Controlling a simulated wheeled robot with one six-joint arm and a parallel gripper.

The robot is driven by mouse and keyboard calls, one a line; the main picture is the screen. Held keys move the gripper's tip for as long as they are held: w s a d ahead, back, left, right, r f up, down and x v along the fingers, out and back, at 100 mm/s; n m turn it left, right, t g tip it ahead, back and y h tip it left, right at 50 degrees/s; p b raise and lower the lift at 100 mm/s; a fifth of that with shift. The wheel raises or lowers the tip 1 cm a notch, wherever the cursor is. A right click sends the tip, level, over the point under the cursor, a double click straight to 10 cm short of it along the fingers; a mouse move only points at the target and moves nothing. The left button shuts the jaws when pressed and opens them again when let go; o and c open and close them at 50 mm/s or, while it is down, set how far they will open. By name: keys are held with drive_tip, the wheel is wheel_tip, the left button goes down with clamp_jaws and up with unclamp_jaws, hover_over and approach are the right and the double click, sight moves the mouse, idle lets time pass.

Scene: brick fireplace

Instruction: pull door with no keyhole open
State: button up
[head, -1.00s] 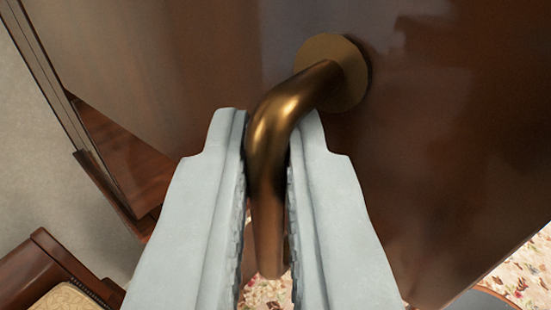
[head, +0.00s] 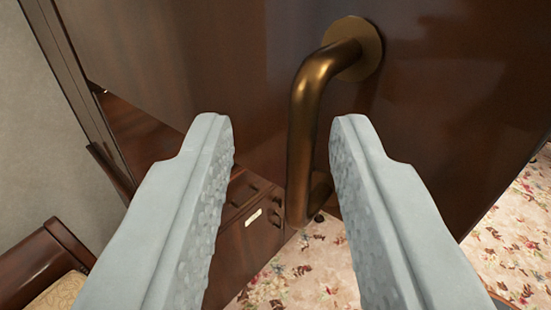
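A dark brown, glossy wooden door (head: 440,110) fills the upper right of the head view, seen tilted from above. A bronze handle (head: 303,120) stands out from it on a round plate; its bar bends and runs down the picture. I see no keyhole on the visible part of the door. My gripper (head: 282,130) is open, with one pale grey finger on each side of the handle. There is a gap on both sides, wider on the left, and nothing is held.
A wooden chair (head: 40,262) with a patterned seat stands at the lower left, by a grey wall (head: 45,130). A floral carpet (head: 295,270) shows below the handle and at the right. A dark wooden panel with a small white label (head: 253,217) is behind the left finger.

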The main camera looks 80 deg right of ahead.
drive_tip(key=a, duration=0.4)
drive_tip(key=shift+s+a, duration=0.25)
drive_tip(key=shift+s, duration=0.1)
